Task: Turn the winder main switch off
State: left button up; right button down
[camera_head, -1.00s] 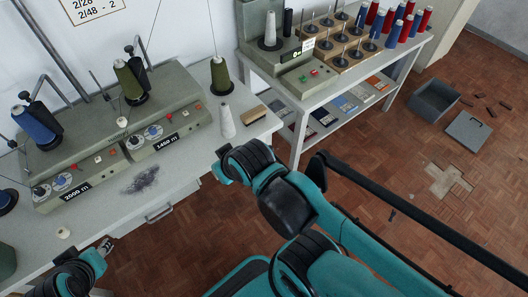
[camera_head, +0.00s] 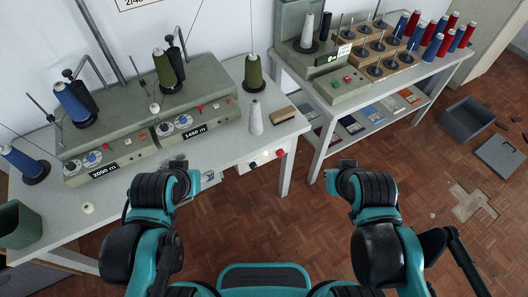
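The grey-green winder (camera_head: 140,130) stands on the left table, with dials, small red and green buttons and number labels on its sloped front. Under the table's front edge, a white panel (camera_head: 265,159) carries a red knob (camera_head: 281,153) and a dark knob (camera_head: 253,165). No lettering is readable there, so I cannot tell which is the main switch. My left gripper (camera_head: 208,180) is left of the panel at the table's front edge, apart from the knobs. My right gripper (camera_head: 331,180) is to the panel's right, over the floor. Both grippers' fingers are mostly hidden by my wrists.
The left table (camera_head: 225,160) also holds a white cone (camera_head: 256,118), a brush (camera_head: 285,114) and a green bin (camera_head: 18,225). A second bench (camera_head: 395,80) with thread spools stands at the right. A grey crate (camera_head: 467,118) is on the floor. Floor between my arms is clear.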

aim_at(279, 153)
jog(key=k+z, duration=0.2)
jog(key=z, duration=0.15)
jog(key=k+z, duration=0.15)
jog(key=z, duration=0.25)
